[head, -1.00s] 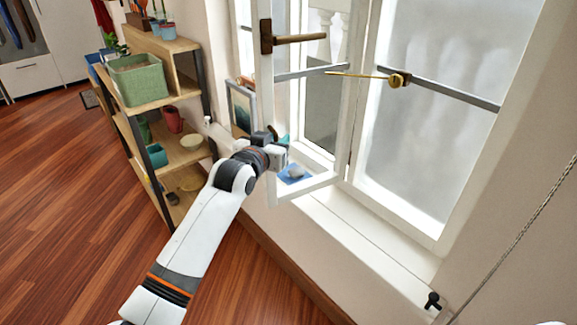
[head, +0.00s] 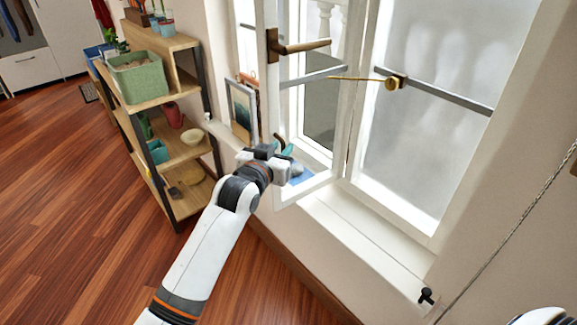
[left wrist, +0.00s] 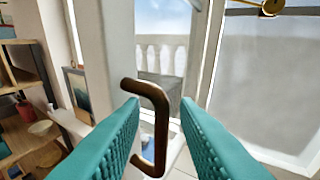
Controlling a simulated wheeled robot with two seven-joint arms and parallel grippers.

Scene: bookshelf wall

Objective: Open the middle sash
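A white-framed sash (head: 267,90) stands swung into the room, a bronze lever handle (head: 300,47) high on its free edge. A curved bronze pull handle (head: 280,142) is lower, beside my left gripper (head: 286,152). In the left wrist view the pull handle (left wrist: 153,115) shows clear between the two teal fingers of my left gripper (left wrist: 160,102). The fingers are apart, with gaps beside the handle. The sash frame (left wrist: 118,60) is just behind it. My right gripper is out of view.
A brass-knobbed stay (head: 393,83) crosses the frosted pane (head: 420,130) at right. A wooden shelf (head: 165,90) with pots stands at left. A framed picture (head: 240,108) and a blue item (head: 300,176) are by the sill (head: 345,225). Floor is clear at left.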

